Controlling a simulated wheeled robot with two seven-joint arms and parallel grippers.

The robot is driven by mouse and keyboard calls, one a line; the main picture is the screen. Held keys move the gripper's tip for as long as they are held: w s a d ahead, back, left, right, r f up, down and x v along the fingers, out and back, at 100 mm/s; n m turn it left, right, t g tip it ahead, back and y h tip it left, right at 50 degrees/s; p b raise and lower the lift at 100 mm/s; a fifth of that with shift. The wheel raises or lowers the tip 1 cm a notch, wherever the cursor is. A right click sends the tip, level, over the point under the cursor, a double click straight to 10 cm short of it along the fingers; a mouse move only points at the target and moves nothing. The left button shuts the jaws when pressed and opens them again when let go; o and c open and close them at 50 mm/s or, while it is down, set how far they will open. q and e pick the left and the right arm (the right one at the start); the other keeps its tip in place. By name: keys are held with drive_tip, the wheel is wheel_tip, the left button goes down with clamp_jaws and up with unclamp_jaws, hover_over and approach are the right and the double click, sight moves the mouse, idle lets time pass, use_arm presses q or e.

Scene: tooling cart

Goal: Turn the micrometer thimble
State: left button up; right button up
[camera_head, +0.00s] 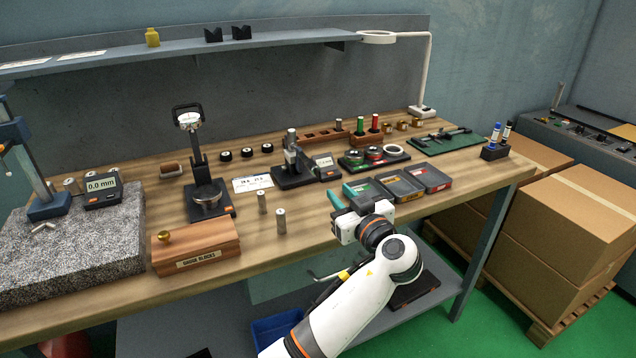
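A small bench instrument with upright metal posts on a dark base (292,177) stands mid-bench, with a digital readout (325,163) at its right. It looks like the micrometer in its stand, but its thimble is too small to make out.
Two metal cylinders (281,221) stand in front of the instrument. A wooden gauge block box (196,247), granite plate (60,250) and dial gauge stand (208,199) are to the left. Parts trays (400,186) lie beyond my gripper. A lamp (427,75) stands at the back right.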

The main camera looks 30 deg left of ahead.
sight(320, 171)
use_arm(q)
drive_tip(key=p+x, duration=0.2)
drive_tip(key=x, duration=1)
clamp_jaws()
